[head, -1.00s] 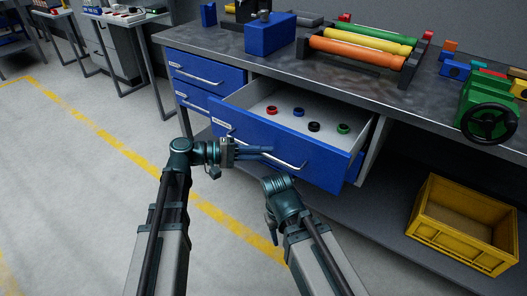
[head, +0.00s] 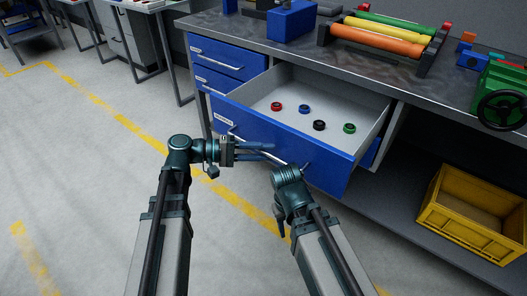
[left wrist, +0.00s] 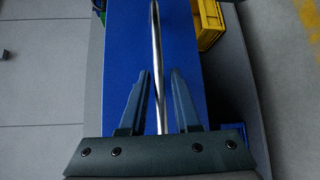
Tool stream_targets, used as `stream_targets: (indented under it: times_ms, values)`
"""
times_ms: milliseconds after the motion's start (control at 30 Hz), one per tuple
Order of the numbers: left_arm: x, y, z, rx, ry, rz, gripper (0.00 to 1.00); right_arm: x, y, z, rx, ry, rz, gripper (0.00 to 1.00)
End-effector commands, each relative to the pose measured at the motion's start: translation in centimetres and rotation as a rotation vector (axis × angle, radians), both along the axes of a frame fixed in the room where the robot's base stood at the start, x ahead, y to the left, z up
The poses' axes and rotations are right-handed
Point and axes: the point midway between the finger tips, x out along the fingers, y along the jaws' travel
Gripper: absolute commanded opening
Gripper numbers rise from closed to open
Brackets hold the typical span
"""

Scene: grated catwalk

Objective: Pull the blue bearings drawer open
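The blue bearings drawer (head: 325,166) stands well out of the bench in the head view. Its label is too small to read. Inside lie a red ring (head: 276,106), a blue ring (head: 304,109), a black ring (head: 319,125) and a green ring (head: 349,128). My left gripper (head: 268,151) is at the drawer's front. In the left wrist view its two fingers (left wrist: 158,98) are apart, one on each side of the metal bar handle (left wrist: 156,40), with a gap showing on both sides. My right arm's wrist (head: 287,182) is low before the drawer; its fingers do not show.
Two shut blue drawers are at the left, the upper one (head: 230,60) above the other. A yellow crate (head: 468,226) sits on the lower shelf at right. Colored rollers (head: 380,38) and a green vise (head: 503,90) stand on the bench. The floor at left is clear.

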Motion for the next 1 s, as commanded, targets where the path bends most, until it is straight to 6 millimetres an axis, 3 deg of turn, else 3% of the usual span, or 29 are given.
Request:
stream_targets:
  times_ms: [333,467,1000]
  values:
    - [0.0,0.0,0.0,-0.001,0.0,0.0,0.45,0.0,0.0,0.0,0.0,0.0,0.0,0.5]
    - [-0.1,0.9,0.2,-0.001,0.0,0.001,0.45,0.0,0.0,0.2,0.0,0.0,0.0,0.5]
    - [-1.6,11.3,1.7,-0.001,0.0,0.003,0.45,0.0,0.1,1.7,0.003,0.001,-0.001,0.5]
